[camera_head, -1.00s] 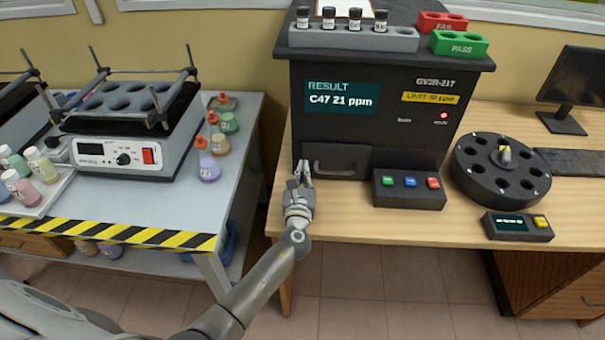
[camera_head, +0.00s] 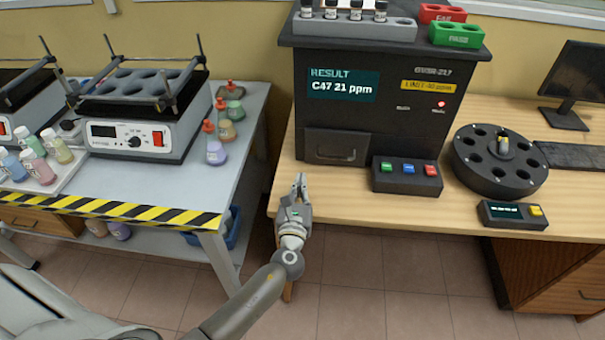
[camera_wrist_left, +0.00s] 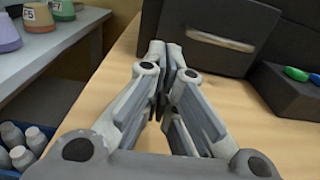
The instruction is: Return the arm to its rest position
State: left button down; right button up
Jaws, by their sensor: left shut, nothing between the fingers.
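My left gripper (camera_head: 300,180) is shut and empty over the left front edge of the wooden desk, in front of the black analyser (camera_head: 385,110). It stands apart from the analyser's drawer (camera_head: 336,147), which is closed. In the left wrist view my left gripper (camera_wrist_left: 172,60) has its fingers together, with the analyser drawer handle (camera_wrist_left: 219,40) beyond them. The analyser's screen reads RESULT C47 21 ppm. My right gripper is not in view.
The button box (camera_head: 407,178) and a black round carousel (camera_head: 500,160) stand on the desk (camera_head: 400,213). A grey bench with hazard tape (camera_head: 110,210), a shaker (camera_head: 140,135) and several flasks is at left. A floor gap separates bench and desk.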

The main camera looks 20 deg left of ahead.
pick_arm(q)
jog(key=shift+v, duration=1.25)
jog(key=shift+s+d, duration=0.1)
jog(key=shift+s, duration=0.35)
jog(key=s+a+f+n+g+y, duration=0.15)
jog(key=s+a+n+g, duration=0.25)
jog(key=s+n, duration=0.45)
jog(key=s+a+f+n+g+y, duration=0.15)
jog(key=s+a+n+g, duration=0.3)
jog(key=n, duration=0.75)
jog(key=s+d+n+g+h, duration=0.5)
jog(key=s+d+n+h, duration=0.4)
jog(key=s, duration=0.7)
notch_tip(320, 180, down, 26)
jog(key=d+n+g, duration=0.1)
jog(key=g, duration=0.1)
jog(key=s+a+f+y, duration=0.1)
jog(key=s+a+f, duration=0.1)
jog(key=s+f, duration=1.4)
jog(key=shift+s+a+f+g+p, duration=0.35)
jog(key=shift+s+a+g, duration=0.1)
jog(key=shift+s, duration=0.65)
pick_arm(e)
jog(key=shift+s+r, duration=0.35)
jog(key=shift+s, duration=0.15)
